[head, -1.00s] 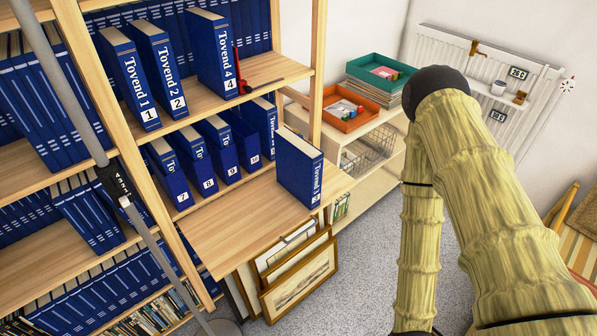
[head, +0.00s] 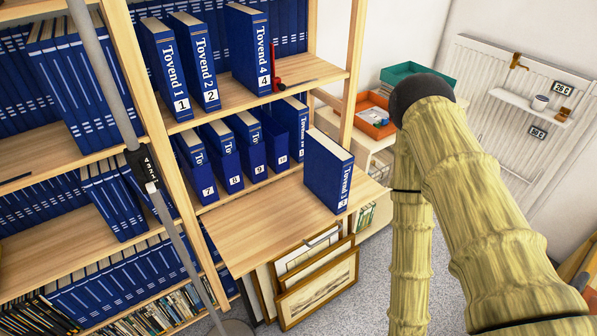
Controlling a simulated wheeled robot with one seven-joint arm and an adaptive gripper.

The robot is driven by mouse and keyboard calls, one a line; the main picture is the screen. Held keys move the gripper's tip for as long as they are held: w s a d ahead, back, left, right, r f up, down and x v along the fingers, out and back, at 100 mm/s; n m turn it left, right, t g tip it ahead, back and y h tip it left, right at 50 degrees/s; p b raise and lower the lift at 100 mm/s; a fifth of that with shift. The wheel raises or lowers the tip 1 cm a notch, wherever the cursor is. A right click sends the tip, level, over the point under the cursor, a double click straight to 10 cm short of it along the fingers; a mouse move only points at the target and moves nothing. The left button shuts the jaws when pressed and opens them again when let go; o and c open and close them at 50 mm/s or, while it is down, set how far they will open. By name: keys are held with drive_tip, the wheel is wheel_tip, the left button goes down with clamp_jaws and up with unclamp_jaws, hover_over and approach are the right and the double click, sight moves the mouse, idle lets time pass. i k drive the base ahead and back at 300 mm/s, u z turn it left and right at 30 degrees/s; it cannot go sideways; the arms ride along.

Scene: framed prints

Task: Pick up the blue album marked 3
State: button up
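The blue album (head: 328,172) that seems to be marked 3 stands upright at the right end of a pull-out wooden board (head: 262,224). Its spine lettering faces right and front, and the small number label low on the spine is hard to read. Nothing touches it from above. My gripper is not in view; only my yellow-sleeved arm shows on the right, apart from the album.
Albums 1 (head: 165,66), 2 (head: 197,60) and 4 (head: 249,48) stand on the shelf above. Albums 7, 8, 9 and others stand behind the board. Framed prints (head: 318,290) lean below. A grey pole (head: 108,80) stands at left.

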sight(328, 166)
drive_tip(key=u, duration=1.4)
drive_tip(key=k, duration=1.35)
drive_tip(key=z, duration=0.45)
drive_tip(key=i, duration=0.9)
